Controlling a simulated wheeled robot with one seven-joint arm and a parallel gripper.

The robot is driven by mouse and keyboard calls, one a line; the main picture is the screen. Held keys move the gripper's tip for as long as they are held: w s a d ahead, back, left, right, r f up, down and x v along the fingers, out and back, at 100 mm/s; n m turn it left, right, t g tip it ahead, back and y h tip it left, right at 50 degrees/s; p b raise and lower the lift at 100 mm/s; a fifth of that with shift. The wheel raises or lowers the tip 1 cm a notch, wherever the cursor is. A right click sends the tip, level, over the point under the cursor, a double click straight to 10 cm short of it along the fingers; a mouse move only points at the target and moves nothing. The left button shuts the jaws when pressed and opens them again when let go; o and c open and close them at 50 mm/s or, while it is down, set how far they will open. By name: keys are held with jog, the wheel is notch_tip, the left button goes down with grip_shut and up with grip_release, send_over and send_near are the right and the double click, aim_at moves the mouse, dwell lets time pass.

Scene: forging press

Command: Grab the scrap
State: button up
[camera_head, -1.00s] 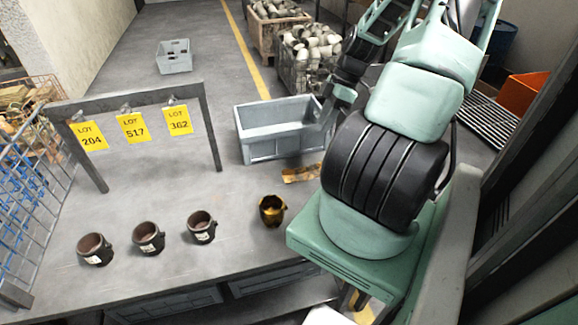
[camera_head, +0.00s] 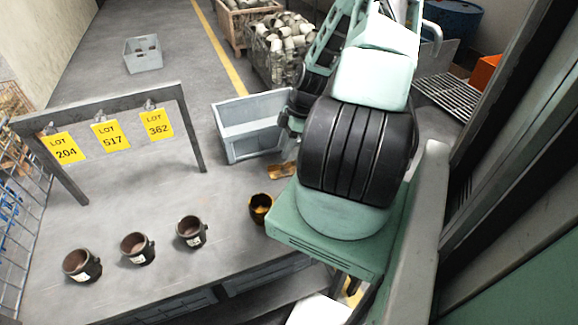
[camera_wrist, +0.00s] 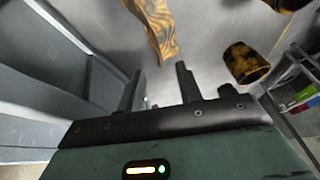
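The likely scrap is a flat, mottled yellow-brown strip (camera_head: 283,170) on the table, just in front of the grey bin; my arm hides its right part. In the wrist view the strip (camera_wrist: 155,28) lies beyond my fingertips, at the top and partly cut off. My gripper (camera_wrist: 158,78) is open, its two dark fingers apart with nothing between them. The strip is apart from the fingers. In the head view my arm hides most of the gripper. A black-and-gold cup-shaped part (camera_head: 261,207) stands nearer on the table; it also shows right of the fingers in the wrist view (camera_wrist: 245,65).
The grey bin (camera_head: 222,133) stands beside the strip; its wall fills the wrist view's left. Three dark cups with labels (camera_head: 138,248) stand in a row. A frame with yellow lot tags (camera_head: 110,133) crosses the table. The table middle (camera_head: 185,195) is clear.

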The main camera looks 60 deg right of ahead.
aim_at(279, 164)
jog(key=shift+p+x, duration=0.9)
jog(key=shift+x, duration=1.95)
jog(key=shift+d, duration=0.15)
jog(key=shift+c, duration=0.3)
grip_shut()
